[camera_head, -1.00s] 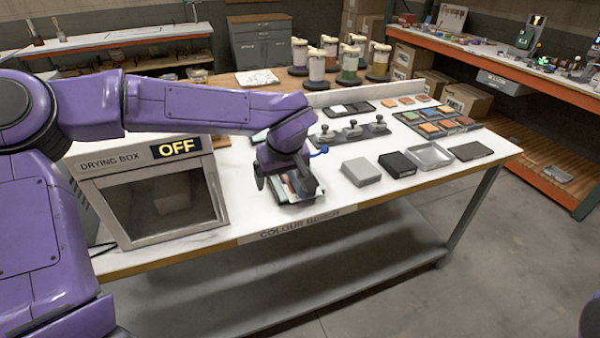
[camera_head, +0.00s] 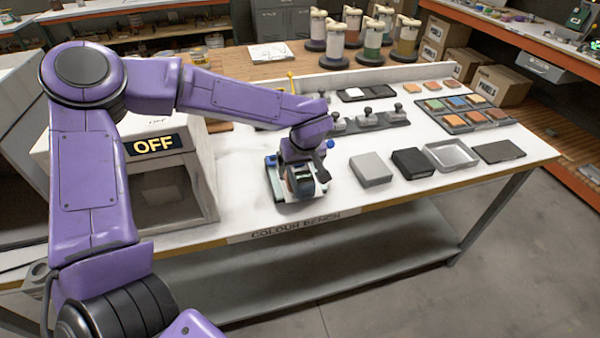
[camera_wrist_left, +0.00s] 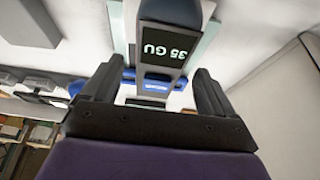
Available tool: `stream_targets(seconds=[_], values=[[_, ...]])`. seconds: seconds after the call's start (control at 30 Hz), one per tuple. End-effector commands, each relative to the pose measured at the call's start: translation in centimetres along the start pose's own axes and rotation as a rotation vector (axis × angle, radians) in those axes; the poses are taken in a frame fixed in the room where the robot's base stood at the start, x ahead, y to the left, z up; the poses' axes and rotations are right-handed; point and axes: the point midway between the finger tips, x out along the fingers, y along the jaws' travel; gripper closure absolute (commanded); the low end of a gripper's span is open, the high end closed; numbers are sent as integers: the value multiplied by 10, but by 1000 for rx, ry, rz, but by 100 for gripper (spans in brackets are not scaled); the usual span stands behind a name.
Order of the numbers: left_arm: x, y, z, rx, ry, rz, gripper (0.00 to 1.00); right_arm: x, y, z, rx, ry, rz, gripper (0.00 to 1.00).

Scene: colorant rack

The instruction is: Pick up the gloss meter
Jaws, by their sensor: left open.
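The gloss meter (camera_wrist_left: 163,55) is a grey device with a dark display reading "35 GU", upside down in the left wrist view. Pale and blue parts show around and beneath it. My left gripper (camera_wrist_left: 153,90) is open, with one dark finger on each side of the meter's near end. Gaps show beside the fingers, so it does not grip the meter. In the head view my left gripper (camera_head: 303,178) is low over the front of the bench and hides much of the meter. My right gripper is not in view.
The drying box (camera_head: 155,145), marked OFF, stands left of the gripper on the white bench (camera_head: 240,190). A grey block (camera_head: 371,169), a black block (camera_head: 412,162) and a metal tray (camera_head: 450,155) lie to the right. Small weighted knobs (camera_head: 367,117) stand behind.

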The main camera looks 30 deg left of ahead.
Motion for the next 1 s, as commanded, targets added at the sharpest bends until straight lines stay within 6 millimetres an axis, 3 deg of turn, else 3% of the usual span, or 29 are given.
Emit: stream_targets(seconds=[0.17, 0.37, 0.4, 0.6, 0.67, 1.0], values=[[25, 0, 0, 2, 0, 0, 13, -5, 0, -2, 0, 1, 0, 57], [28, 2, 0, 3, 2, 3, 13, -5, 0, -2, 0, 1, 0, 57], [27, 2, 0, 3, 1, 2, 16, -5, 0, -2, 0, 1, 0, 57], [27, 2, 0, 3, 1, 2, 81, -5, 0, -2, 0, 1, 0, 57], [27, 2, 0, 3, 2, 4, 93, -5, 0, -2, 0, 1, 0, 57], [16, 3, -5, 1, 4, 6, 93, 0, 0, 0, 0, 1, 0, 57]])
